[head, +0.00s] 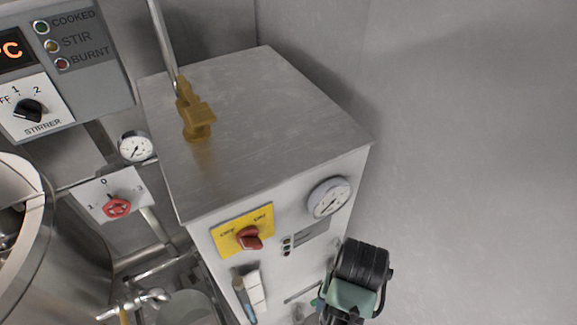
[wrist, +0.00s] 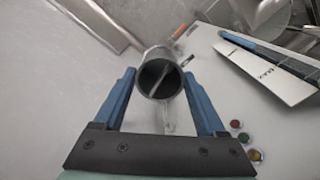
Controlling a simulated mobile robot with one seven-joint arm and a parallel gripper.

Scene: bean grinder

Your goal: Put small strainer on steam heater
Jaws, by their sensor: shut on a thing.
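The steam heater appears to be the grey metal cabinet (head: 270,110) in the middle of the head view, with a yellow switch plate and a gauge. Its flat top is bare except for a brass valve (head: 198,122) on a pipe at the back left. My arm shows at the lower right of the head view, in front of the cabinet. In the wrist view my gripper (wrist: 160,88) has its two blue fingers closed on a small grey cylinder with a dark open end (wrist: 160,78), apparently the small strainer. Most of the strainer is hidden, and the head view does not show it clearly.
A white level plate with a blue bar (wrist: 270,60) lies close to the right of my gripper in the wrist view. Coloured lamps (wrist: 243,138) are at lower right. A plain wall fills the right.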

